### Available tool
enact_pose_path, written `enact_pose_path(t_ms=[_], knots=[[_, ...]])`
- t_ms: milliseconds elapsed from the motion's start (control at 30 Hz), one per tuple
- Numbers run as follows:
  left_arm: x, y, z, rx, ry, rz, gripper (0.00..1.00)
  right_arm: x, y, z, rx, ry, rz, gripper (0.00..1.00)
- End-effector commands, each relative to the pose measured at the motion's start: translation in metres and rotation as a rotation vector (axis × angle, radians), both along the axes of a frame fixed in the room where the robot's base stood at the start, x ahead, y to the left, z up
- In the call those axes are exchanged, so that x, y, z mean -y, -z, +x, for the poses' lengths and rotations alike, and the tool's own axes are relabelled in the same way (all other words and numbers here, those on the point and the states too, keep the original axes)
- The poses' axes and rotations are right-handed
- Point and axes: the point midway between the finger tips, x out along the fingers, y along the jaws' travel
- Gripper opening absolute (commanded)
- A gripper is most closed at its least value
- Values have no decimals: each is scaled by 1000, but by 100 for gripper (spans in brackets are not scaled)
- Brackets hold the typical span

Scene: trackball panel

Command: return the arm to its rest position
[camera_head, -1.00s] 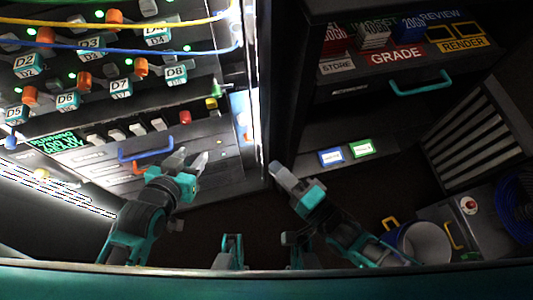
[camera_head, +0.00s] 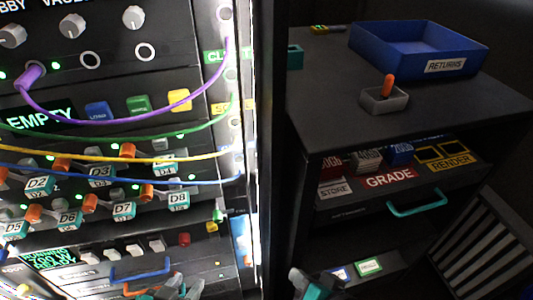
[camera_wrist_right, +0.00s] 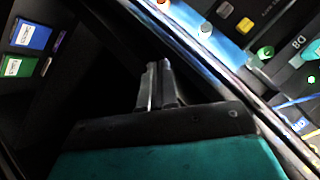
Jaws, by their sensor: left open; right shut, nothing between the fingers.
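My left gripper (camera_head: 182,287) shows at the bottom edge of the head view, just right of the blue handle (camera_head: 140,273) on the lower rack panel. Its fingers stand apart with nothing between them, and the rest of that arm is cut off. My right gripper (camera_head: 299,278) is at the bottom of the head view, in front of the dark gap right of the rack. In the right wrist view its two fingers (camera_wrist_right: 157,84) lie together with nothing between them.
The lit rack with cables and knobs fills the left. A dark cabinet (camera_head: 310,115) at right carries a blue returns bin (camera_head: 375,48), a small grey box with an orange stick (camera_head: 388,88), and a drawer with a teal handle (camera_head: 417,204). Blue and green cards (camera_head: 369,266) lie low.

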Motion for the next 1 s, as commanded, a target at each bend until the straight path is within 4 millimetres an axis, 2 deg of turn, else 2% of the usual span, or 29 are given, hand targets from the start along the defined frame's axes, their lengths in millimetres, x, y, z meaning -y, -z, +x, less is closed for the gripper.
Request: enact_pose_path(t_ms=[200,500,767,1000], knots=[[0,0,0,-1,0,0,43,56,-22,-19,-120,-87,-349,0],[0,0,0,0,1,-1,43,108,-43,-58,-283,-202,-595,0],[1,0,0,1,1,-1,43,137,-61,-91,-403,-286,-710,0],[0,-8,0,7,1,-1,43,132,-46,-69,-297,-266,-708,0]])
